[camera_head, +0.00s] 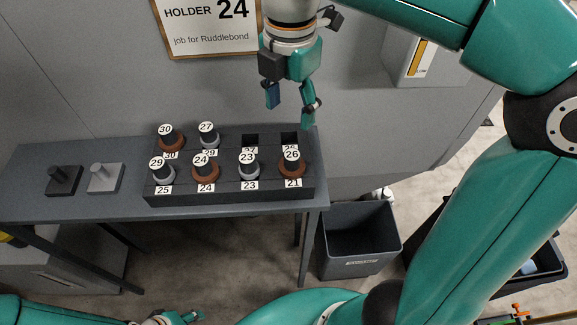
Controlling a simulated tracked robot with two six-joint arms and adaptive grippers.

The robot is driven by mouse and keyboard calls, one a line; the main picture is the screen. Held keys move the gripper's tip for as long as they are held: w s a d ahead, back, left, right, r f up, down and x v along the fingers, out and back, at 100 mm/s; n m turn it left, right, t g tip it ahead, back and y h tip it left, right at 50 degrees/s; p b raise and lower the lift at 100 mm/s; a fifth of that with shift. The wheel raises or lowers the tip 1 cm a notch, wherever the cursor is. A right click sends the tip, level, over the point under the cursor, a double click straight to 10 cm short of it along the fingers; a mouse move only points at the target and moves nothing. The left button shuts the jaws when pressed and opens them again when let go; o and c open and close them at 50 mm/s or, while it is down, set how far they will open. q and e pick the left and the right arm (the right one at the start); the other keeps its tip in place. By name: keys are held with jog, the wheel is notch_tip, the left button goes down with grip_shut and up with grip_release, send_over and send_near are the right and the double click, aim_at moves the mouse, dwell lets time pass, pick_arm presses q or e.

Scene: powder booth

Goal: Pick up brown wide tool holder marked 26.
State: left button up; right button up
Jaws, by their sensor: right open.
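The brown wide tool holder marked 26 (291,167) stands upright at the right end of the front row of a dark rack (230,190), in the place labelled 21. My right gripper (290,108) is open and empty, above and behind this holder, with its fingers pointing down. The gripper appears apart from the holder. My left gripper (178,318) shows only partly at the bottom edge, far from the rack, and its jaws cannot be made out.
Brown holders 24 (205,170) and 30 (171,140) and grey holders 23, 27 and 29 share the rack. Two back-right places are empty. Two square-based pieces stand on the table (40,205) at left. A sign (207,27) reads HOLDER 24. A bin (358,240) stands right of the table.

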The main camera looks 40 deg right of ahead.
aim_at(292, 154)
jog(key=f, duration=0.6)
jog(key=f+b, duration=0.1)
jog(key=f, duration=0.2)
jog(key=shift+s+d+f, duration=0.2)
jog(key=shift+s+f, duration=0.05)
jog(key=shift+w+d+f, duration=0.1)
jog(key=shift+w+f, duration=0.1)
jog(key=shift+f, duration=1.15)
jog(key=shift+w+d+f, duration=0.1)
jog(key=shift+w+f, duration=0.05)
jog(key=shift+f, duration=1.15)
grip_shut()
